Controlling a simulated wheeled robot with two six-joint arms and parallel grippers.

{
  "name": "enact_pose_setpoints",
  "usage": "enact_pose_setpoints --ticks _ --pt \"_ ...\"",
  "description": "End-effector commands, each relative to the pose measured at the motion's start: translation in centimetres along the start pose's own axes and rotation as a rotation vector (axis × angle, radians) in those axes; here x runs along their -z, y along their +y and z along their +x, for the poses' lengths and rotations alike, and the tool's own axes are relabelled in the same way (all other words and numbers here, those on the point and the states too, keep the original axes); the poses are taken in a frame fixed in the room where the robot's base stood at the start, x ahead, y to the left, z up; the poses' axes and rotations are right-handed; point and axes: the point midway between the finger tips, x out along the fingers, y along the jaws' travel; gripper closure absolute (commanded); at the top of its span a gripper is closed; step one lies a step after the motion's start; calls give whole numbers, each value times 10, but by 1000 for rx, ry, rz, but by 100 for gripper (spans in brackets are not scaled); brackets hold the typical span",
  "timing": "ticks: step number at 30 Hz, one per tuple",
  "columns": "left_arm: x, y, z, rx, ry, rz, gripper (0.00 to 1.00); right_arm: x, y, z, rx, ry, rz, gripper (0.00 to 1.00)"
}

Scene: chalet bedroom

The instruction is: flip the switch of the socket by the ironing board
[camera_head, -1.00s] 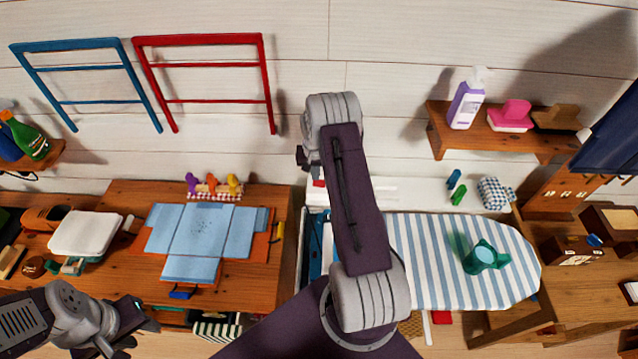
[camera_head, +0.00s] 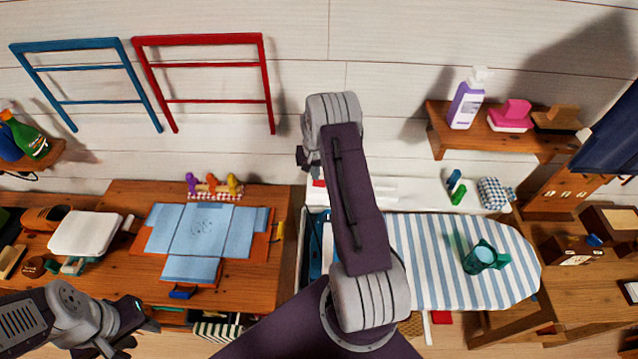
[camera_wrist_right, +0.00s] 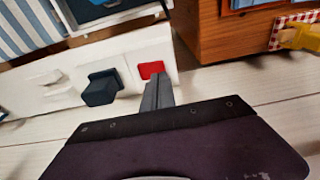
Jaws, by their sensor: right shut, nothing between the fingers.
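The socket strip (camera_wrist_right: 50,88) is a long white bar against the wall. In the right wrist view a red switch (camera_wrist_right: 150,69) sits at its end, beside a dark plug (camera_wrist_right: 102,88). My right gripper (camera_wrist_right: 157,80) is shut and empty, its tips right at the switch's lower edge; contact cannot be told. In the head view the strip (camera_head: 385,190) shows behind my right arm, which hides most of that gripper. The striped ironing board (camera_head: 440,285) is just in front of the strip. My left gripper (camera_head: 140,334) is open and empty at the lower left.
A wall shelf (camera_head: 460,141) with a bottle and brushes hangs above right. Bare wall lies above the strip.

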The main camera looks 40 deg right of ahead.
Motion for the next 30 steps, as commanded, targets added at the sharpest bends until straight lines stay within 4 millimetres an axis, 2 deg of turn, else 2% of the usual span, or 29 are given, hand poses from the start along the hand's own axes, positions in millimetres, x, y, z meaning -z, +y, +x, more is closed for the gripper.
enact_pose_setpoints --ticks 30 --pt "-1 0 11 0 0 0 64 -2 0 14 0 0 0 100"
